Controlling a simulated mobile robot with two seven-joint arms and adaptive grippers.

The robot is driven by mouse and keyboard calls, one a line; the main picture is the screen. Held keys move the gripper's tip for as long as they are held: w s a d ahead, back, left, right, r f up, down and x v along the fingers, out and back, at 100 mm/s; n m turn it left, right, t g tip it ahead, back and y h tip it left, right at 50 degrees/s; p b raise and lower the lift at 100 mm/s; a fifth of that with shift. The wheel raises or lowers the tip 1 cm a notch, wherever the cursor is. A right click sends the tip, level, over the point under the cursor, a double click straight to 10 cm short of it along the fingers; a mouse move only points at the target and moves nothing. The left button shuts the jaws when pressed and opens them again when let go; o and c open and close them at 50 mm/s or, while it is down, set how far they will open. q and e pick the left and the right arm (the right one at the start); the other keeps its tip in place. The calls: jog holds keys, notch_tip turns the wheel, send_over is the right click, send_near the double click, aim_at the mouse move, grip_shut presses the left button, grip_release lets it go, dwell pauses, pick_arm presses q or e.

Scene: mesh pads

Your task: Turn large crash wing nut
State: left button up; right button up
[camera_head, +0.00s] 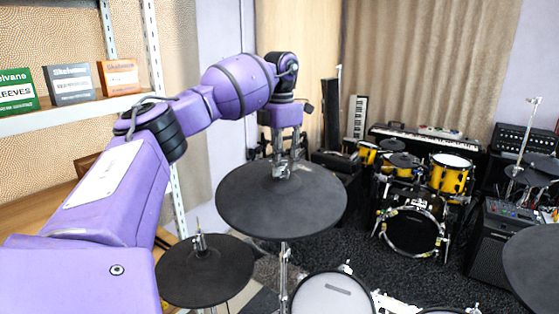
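The large crash (280,212) is a dark grey mesh cymbal pad on a chrome stand in the middle of the head view. It looks nearly level. Its wing nut sits at the centre of the pad, and the gripper mostly hides it. My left gripper (283,166) points down from the purple arm, with its fingers right at the top of the crash's centre post. The fingers are small and overlap the metal fitting, so I cannot tell whether they grip the nut or only surround it. My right gripper is not in view.
A smaller cymbal pad (205,272) stands lower left of the crash, and a white drum pad (332,295) below it. Another dark pad (536,268) is at the right edge. A yellow drum kit (450,178) and keyboard (425,140) stand behind. A shelf with boxes (70,83) is at left.

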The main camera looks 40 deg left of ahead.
pick_arm(q)
jog(key=shift+d+f, duration=0.1)
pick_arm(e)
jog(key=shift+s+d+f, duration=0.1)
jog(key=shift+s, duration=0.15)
pick_arm(q)
grip_shut()
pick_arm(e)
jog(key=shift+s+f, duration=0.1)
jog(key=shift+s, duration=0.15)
pick_arm(q)
jog(key=shift+s+r+n+p, duration=0.15)
jog(key=shift+r+n+p, duration=0.3)
jog(key=shift+n, duration=0.35)
jog(key=shift+f+n, duration=0.15)
jog(key=shift+n, duration=0.25)
jog(key=shift+f+n+p, duration=0.1)
jog(key=shift+n+p, duration=0.2)
jog(key=shift+f, duration=0.1)
grip_release()
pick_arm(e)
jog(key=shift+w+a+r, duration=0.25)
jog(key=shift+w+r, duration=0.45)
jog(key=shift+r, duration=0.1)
